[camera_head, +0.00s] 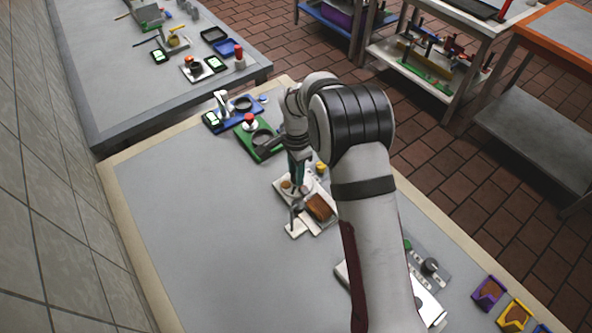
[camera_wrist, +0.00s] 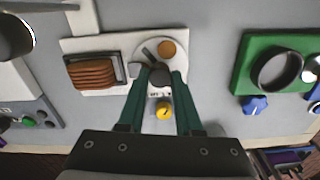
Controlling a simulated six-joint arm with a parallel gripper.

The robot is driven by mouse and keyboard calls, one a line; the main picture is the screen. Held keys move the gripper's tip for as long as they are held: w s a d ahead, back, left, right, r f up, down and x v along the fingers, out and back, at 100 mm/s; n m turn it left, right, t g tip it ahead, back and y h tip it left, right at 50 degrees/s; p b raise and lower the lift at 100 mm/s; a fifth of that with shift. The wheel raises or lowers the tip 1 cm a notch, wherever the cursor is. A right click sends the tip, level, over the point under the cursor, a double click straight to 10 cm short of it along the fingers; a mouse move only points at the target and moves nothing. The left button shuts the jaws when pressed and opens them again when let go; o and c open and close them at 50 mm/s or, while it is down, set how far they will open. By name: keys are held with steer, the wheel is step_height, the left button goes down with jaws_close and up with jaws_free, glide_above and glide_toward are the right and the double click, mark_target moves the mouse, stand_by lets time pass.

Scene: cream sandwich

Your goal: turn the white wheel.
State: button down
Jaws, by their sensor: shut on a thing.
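The white wheel (camera_wrist: 184,60) is a round disc on a white base (camera_wrist: 115,44) in the wrist view. A brown round spot (camera_wrist: 166,48) lies on the disc. A dark knob (camera_wrist: 159,77) stands at the disc's near side. My gripper (camera_wrist: 160,76) is closed around this knob, with one green finger on each side. In the head view, my gripper (camera_head: 297,190) reaches down onto the same station. The wheel (camera_head: 286,185) shows only in part there, behind the fingers.
Brown bread slices (camera_wrist: 90,72) sit left of the wheel. A yellow knob (camera_wrist: 163,110) is between my fingers on the base's near side. The table's left part (camera_head: 190,240) is clear.

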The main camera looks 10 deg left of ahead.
steer(key=shift+m, duration=0.6)
steer(key=c, duration=0.6)
jaws_free()
step_height(320, 180, up, 16)
steer(key=shift+f, duration=0.1)
